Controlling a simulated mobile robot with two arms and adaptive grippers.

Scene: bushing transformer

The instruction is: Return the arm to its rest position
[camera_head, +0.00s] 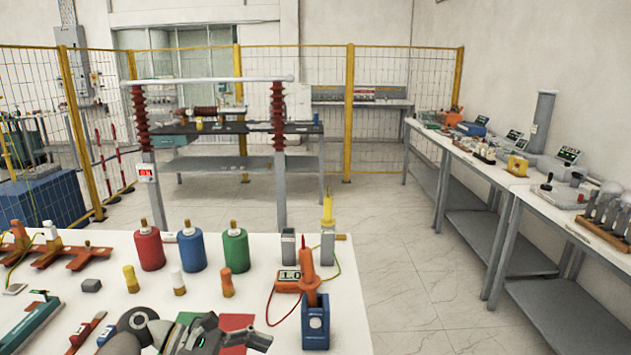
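My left arm (145,328) comes in low at the bottom left of the head view, over the front of the white table (335,262). Its gripper (262,338) points right, above or in front of a red patch (238,322) on the table. The fingers are small and seen side-on, so I cannot tell whether they are open or shut. No object is clearly seen between them. My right arm and gripper are not in view.
Red (149,247), blue (191,250) and green (236,250) cylinders stand behind the gripper. An orange probe (309,275) stands in a blue holder (315,325) to its right. A yellow-posted fence (349,115) and side benches (480,175) surround open floor.

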